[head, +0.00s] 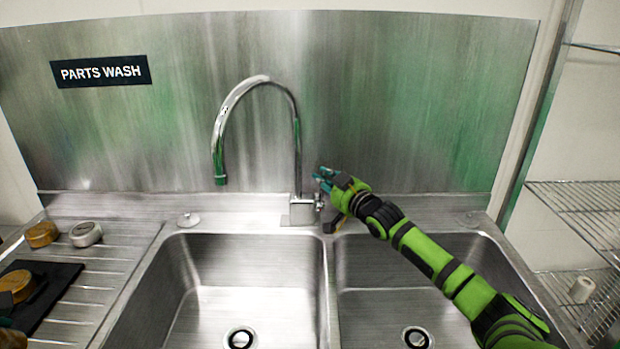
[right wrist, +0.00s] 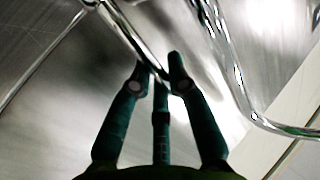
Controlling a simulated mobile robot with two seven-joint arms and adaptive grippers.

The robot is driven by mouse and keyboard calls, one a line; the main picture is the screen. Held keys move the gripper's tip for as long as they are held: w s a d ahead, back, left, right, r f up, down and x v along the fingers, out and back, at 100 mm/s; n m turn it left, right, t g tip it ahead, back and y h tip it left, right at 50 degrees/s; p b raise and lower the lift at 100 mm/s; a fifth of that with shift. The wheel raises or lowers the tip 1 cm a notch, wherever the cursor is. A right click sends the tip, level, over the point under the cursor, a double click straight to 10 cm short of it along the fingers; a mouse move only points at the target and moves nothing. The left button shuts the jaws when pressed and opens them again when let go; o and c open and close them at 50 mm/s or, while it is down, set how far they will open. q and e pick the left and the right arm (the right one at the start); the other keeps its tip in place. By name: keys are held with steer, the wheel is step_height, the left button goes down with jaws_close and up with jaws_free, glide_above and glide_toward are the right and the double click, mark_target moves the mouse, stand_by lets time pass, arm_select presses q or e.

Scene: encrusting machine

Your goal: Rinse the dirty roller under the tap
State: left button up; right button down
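The tap (head: 293,115) stands behind the divider between two sinks, its spout over the left sink. No water shows from it. My right gripper (head: 323,179) is at the tap's base, by its right side. In the right wrist view its fingers (right wrist: 158,72) are drawn in around or beside a thin metal bar; grip on it is unclear. An ochre roller (head: 41,234) and a greyish roller (head: 86,234) are on the draining board. Another ochre piece (head: 18,284) is on a black mat. Dark shapes at the lower left edge may include my left gripper; I cannot tell.
The left sink (head: 215,310) and right sink (head: 375,310) look empty. The draining board (head: 112,275) is ribbed. A steel splashback (head: 400,100) rises behind the tap. A wire shelf (head: 575,195) stands at the right, with a pale piece (head: 582,289) on its lower level.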

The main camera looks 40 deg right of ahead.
arm_select(q)
steer(key=shift+f+b, duration=0.45)
steer(key=shift+b, duration=0.05)
arm_select(e)
steer(key=shift+s+a+f, duration=0.15)
steer(key=shift+a+f, duration=0.05)
steer(key=shift+f, duration=0.05)
arm_select(q)
steer(key=shift+f+b, duration=0.35)
arm_select(e)
steer(key=shift+s+a+n+t, duration=0.15)
steer(key=shift+s+n+t, duration=0.15)
steer(key=shift+t, duration=0.2)
arm_select(q)
steer(key=shift+r, duration=0.1)
arm_select(e)
steer(key=shift+r, duration=0.25)
steer(key=c, duration=1.2)
jaws_free()
steer(key=shift+s+a+f, duration=0.2)
steer(key=shift+s+f, duration=0.05)
steer(key=shift+s, duration=1.7)
steer(key=shift+s+a+f, duration=0.2)
steer(key=shift+s+a, duration=0.05)
steer(key=shift+s, duration=1.75)
steer(key=shift+s+a+f, duration=0.2)
steer(key=shift+s+f, duration=0.05)
steer(key=shift+s, duration=1.7)
